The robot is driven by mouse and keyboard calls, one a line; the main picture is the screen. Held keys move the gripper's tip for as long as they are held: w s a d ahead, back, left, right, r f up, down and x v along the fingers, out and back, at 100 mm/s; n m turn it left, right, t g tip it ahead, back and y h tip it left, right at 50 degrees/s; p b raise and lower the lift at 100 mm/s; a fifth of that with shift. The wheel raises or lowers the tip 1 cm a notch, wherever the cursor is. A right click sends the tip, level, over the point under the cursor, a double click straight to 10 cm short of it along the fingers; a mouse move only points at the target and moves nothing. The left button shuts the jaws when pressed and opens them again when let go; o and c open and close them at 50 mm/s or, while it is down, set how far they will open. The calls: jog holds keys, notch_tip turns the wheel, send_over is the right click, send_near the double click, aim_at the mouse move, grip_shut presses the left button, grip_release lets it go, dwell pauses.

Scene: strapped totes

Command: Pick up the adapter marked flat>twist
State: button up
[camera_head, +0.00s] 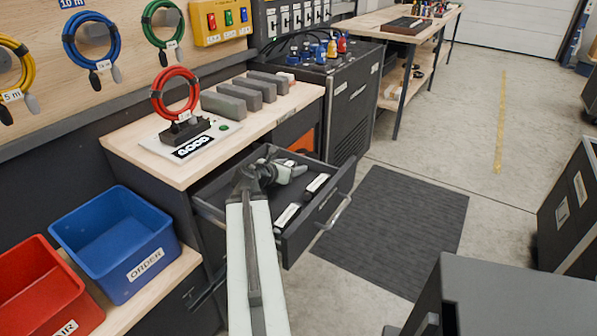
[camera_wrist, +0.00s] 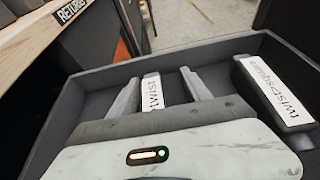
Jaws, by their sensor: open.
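In the wrist view, a dark adapter with a white label (camera_wrist: 152,92) lies between my fingers. Its label reads "twist" at the visible end; the rest is hidden behind my gripper. A second adapter (camera_wrist: 275,92), labelled with "twist" and "square", lies to the right. My gripper (camera_wrist: 160,76) is open, with one finger on each side of the first adapter; I cannot tell whether they touch it. In the head view, my gripper (camera_head: 289,171) is low over the open drawer (camera_head: 322,216). Two labelled adapters (camera_head: 317,184) (camera_head: 288,214) show there.
The drawer walls surround my gripper closely. Above the drawer, a bench (camera_head: 140,163) holds a red cable coil (camera_head: 175,92) and grey blocks (camera_head: 250,92). A blue tote (camera_head: 112,240) and a red tote (camera_head: 40,290) stand at left. A dark mat (camera_head: 400,225) covers clear floor at right.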

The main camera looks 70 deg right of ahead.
jog(key=shift+w+a, duration=0.35)
jog(key=shift+w, duration=0.15)
grip_shut()
